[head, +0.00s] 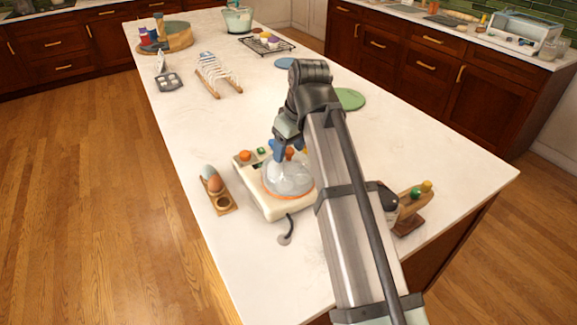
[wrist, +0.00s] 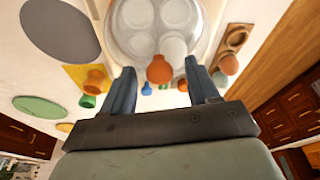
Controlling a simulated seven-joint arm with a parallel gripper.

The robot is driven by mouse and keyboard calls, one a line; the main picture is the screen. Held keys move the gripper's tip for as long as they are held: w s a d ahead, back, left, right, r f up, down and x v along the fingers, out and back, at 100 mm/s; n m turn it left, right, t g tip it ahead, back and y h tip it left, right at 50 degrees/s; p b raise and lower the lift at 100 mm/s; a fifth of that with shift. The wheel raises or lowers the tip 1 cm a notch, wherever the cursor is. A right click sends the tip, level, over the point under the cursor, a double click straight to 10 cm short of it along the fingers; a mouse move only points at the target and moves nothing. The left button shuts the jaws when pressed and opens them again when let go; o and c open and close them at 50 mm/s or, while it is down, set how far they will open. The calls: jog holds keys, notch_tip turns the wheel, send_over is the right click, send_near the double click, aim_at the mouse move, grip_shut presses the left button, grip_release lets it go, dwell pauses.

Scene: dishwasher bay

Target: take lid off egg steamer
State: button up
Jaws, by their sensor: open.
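The egg steamer (head: 262,203) is a cream square base on the white counter, with an orange button at its left back corner. Its clear dome lid (head: 287,180) sits on it inside an orange ring, and pale rounded shapes show through the dome in the wrist view (wrist: 150,22). A reddish-orange knob (wrist: 159,71) tops the lid. My gripper (head: 287,150) is open just above the lid, blue fingers pointing down. In the wrist view the knob appears between the two fingers (wrist: 159,62), with space on each side. My arm hides the steamer's right side.
A wooden egg holder (head: 223,204) with eggs stands close at the steamer's left. A wooden stand (head: 410,222) with coloured cups is at the right edge.

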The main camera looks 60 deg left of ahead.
jog(key=shift+c, duration=0.4)
grip_shut()
